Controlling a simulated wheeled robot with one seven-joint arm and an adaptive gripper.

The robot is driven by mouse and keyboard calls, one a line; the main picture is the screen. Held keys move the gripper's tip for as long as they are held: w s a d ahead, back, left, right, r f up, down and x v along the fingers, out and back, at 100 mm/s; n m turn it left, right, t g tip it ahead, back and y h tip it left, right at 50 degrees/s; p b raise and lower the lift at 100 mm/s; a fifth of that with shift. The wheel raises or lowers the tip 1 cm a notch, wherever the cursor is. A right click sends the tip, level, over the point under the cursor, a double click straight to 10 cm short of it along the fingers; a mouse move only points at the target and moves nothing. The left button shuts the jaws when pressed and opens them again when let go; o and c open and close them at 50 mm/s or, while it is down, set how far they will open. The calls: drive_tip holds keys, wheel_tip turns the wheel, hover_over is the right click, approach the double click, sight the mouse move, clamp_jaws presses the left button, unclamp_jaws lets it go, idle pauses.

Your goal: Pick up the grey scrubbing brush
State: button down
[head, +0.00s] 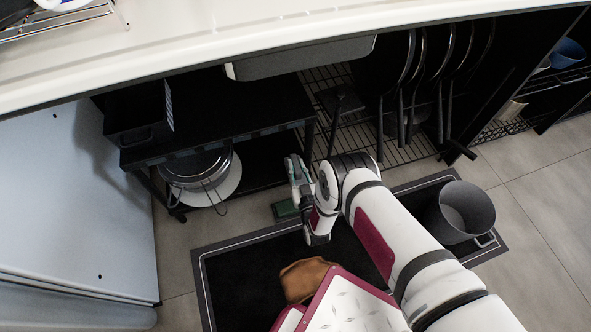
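I cannot clearly make out the grey scrubbing brush. A dark grey, flat-headed tool with a long thin handle (340,99) stands or leans at the wire rack under the counter; I cannot tell whether it is the brush. My gripper (297,190) is low in front of the black shelf unit, below and left of that tool's head in the picture. It is seen from above and behind, and its fingertips are partly hidden, so its opening and anything between them cannot be made out. A small dark green block (286,210) shows just left of my gripper, near the floor.
A black mat (240,285) bears a brown crumpled item (305,279) and a grey bin (464,211). A black shelf unit (215,115) holds a pot (197,168). Pans hang at the right (408,100). The counter edge (270,45) overhangs. Tiled floor at the right is clear.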

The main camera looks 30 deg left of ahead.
drive_tip(key=shift+s+a+r, duration=0.15)
drive_tip(key=shift+r, duration=0.1)
drive_tip(key=s+a+r+p, duration=0.5)
drive_tip(key=s+a+r, duration=0.2)
drive_tip(key=s, duration=0.3)
drive_tip(key=shift+s+a+r+p, duration=0.25)
drive_tip(key=shift+a+p, duration=0.1)
drive_tip(key=shift+a, duration=0.55)
